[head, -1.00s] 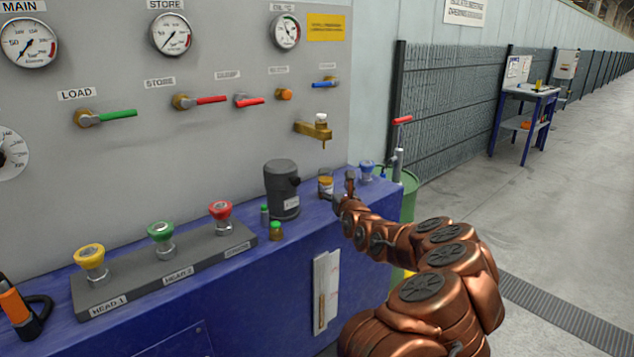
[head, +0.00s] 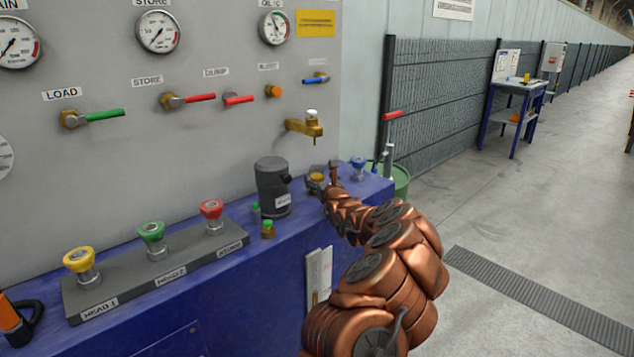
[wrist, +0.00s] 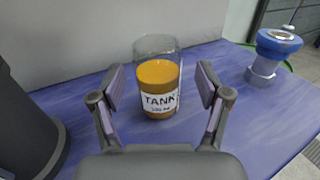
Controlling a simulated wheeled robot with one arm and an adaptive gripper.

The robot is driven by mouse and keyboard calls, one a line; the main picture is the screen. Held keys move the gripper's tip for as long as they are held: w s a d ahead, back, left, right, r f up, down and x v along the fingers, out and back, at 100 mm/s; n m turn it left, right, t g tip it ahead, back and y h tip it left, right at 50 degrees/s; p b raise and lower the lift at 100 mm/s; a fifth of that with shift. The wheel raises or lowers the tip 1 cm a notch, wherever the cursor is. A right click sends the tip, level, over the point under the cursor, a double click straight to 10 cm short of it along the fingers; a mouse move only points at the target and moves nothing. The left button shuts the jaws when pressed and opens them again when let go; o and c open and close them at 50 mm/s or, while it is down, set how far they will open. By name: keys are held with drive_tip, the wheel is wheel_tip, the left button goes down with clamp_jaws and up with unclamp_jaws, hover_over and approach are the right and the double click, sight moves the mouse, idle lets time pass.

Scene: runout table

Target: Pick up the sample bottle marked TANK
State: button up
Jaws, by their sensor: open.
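The sample bottle marked TANK (wrist: 158,78) stands upright on the blue bench top in the wrist view. It is a clear glass holding orange-brown liquid, with a white label. In the head view the bottle (head: 317,181) shows only in part behind my gripper, below the brass tap. My gripper (wrist: 160,88) is open, with one finger to the left and one to the right of the bottle in the wrist view. Gaps show between the bottle and both fingers. In the head view my gripper (head: 330,180) is at the back right of the bench.
A dark grey canister (head: 272,187) stands left of the bottle; small green-capped bottles (head: 267,230) are beside it. A blue knob (wrist: 275,55) stands to the right. The brass tap (head: 306,125) juts out above. The panel wall is close behind.

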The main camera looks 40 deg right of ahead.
drive_tip(key=shift+x, duration=1.4)
drive_tip(key=shift+a, duration=0.15)
drive_tip(key=shift+c, duration=0.2)
drive_tip(key=c, duration=1.3)
